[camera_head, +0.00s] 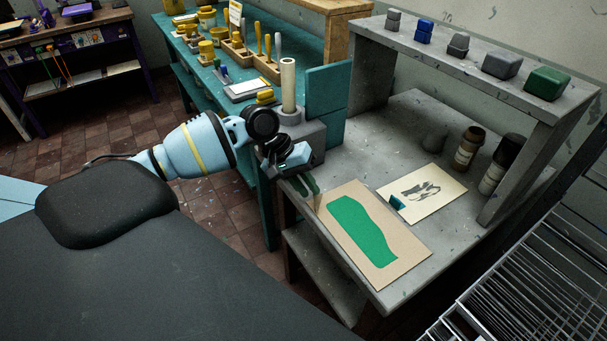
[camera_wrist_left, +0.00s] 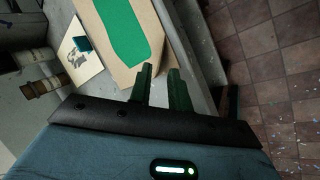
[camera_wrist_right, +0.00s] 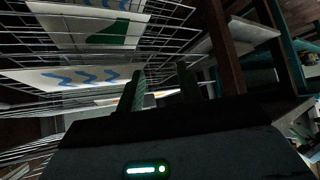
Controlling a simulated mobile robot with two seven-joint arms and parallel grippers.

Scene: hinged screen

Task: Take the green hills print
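A brown sheet with a large green shape (camera_head: 360,230) lies flat on the grey bench, its near edge along the bench front. It also shows in the left wrist view (camera_wrist_left: 128,32). My left gripper (camera_head: 308,186) is at the sheet's far left corner. In the left wrist view its fingers (camera_wrist_left: 161,70) are apart, with the sheet's edge by the tips; I cannot tell whether they touch it. My right gripper (camera_wrist_right: 161,70) is open and empty under a wire rack. A pale sheet with a green shape (camera_wrist_right: 108,36) lies on that rack.
A pale sheet with a dark drawing (camera_head: 422,191) and a small teal piece lie beside the green sheet. Bottles (camera_head: 468,148) stand behind, under a shelf (camera_head: 450,60) of coloured blocks. The wire rack (camera_head: 530,285) stands at right. A blue wave print (camera_wrist_right: 80,77) lies on it.

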